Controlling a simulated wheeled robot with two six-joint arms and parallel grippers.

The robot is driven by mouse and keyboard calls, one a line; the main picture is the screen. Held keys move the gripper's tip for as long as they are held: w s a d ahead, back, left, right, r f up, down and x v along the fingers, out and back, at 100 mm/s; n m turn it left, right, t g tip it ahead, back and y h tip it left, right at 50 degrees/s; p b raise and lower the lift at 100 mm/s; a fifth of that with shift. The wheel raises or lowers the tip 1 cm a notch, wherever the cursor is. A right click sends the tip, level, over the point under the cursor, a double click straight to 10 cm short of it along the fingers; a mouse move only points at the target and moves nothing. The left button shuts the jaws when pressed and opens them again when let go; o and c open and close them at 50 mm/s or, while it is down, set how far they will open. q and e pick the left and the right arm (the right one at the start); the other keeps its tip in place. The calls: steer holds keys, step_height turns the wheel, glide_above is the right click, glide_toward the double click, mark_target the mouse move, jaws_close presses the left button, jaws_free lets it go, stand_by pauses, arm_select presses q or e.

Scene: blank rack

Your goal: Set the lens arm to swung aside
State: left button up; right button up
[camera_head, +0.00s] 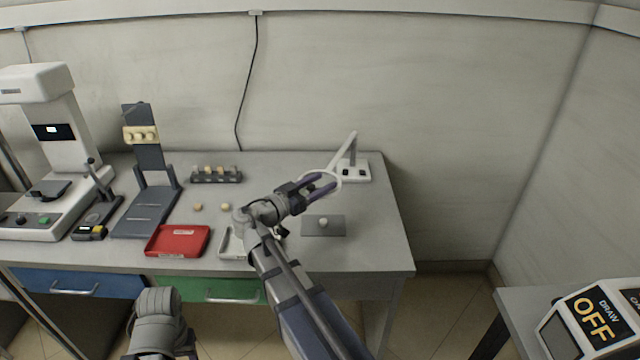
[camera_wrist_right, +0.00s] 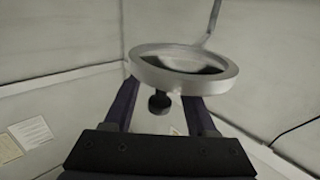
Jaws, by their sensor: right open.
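The lens arm is a thin white post (camera_head: 346,150) rising from a white base (camera_head: 354,171) at the back right of the bench. Its round lens ring (camera_wrist_right: 183,70) fills the upper middle of the right wrist view, with a dark knob (camera_wrist_right: 160,103) hanging below its near rim. The ring hangs over the bench, left of the base. My right gripper (camera_head: 325,182) is open at the ring. In the right wrist view its two fingers stand on either side of the knob; I cannot tell whether they touch it. My left gripper does not show.
Left of my right arm are a red tray (camera_head: 178,241), a small rack (camera_head: 216,176), a dark stand (camera_head: 150,190) and a white instrument (camera_head: 60,150). The bench's right front corner is clear.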

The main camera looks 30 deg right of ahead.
jaws_close()
stand_by(0.4)
stand_by(1.0)
